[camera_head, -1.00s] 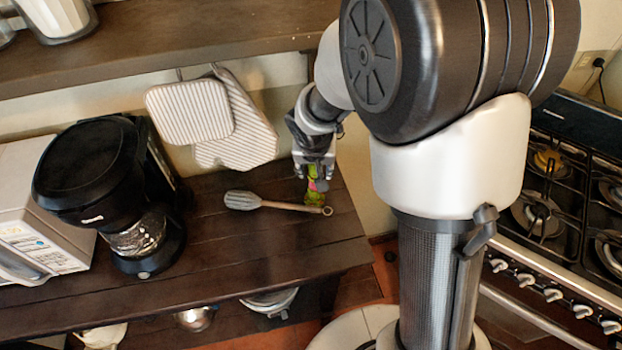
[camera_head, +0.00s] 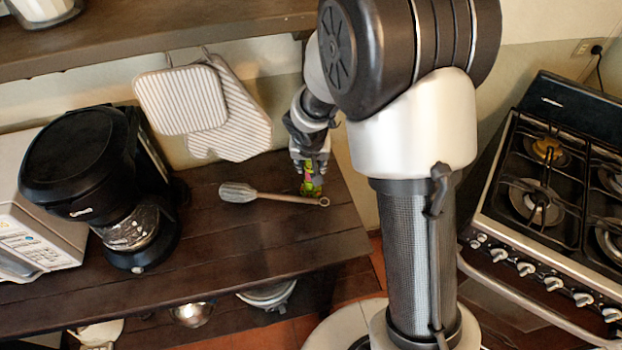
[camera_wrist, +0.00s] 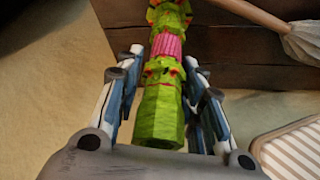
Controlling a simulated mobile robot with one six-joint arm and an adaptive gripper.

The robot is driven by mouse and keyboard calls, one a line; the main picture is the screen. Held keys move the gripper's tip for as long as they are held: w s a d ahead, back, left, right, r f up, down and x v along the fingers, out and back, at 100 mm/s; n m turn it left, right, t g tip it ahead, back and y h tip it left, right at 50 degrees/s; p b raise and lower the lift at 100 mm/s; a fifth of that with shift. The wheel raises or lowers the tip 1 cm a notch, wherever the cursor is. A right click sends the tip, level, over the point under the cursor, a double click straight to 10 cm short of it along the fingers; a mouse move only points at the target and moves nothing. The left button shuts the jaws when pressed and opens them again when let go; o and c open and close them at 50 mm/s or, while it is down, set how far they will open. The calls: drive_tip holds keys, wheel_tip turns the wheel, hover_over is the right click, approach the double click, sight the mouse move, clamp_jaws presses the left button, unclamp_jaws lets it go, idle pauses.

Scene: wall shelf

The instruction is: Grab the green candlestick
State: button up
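The green candlestick (camera_head: 312,187) stands on the dark wooden shelf, beside the ring end of the brush handle. In the wrist view the candlestick (camera_wrist: 161,115) is green with a pink ribbed band and red details, and its near end points at my palm. My gripper (camera_head: 310,171) comes down from above, with its fingers on both sides of the upper part. In the wrist view my gripper (camera_wrist: 163,57) has one finger on each side of it. The fingers look spread, with a narrow gap on the left. Contact on the right cannot be told.
A brush (camera_head: 268,195) with a wooden handle lies close to the candlestick. A black coffee maker (camera_head: 95,175) and a white microwave (camera_head: 40,235) stand at left. Striped pot holders (camera_head: 182,100) hang on the wall behind. A stove (camera_head: 545,190) is at right.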

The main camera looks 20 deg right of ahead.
clamp_jaws()
idle(0.7)
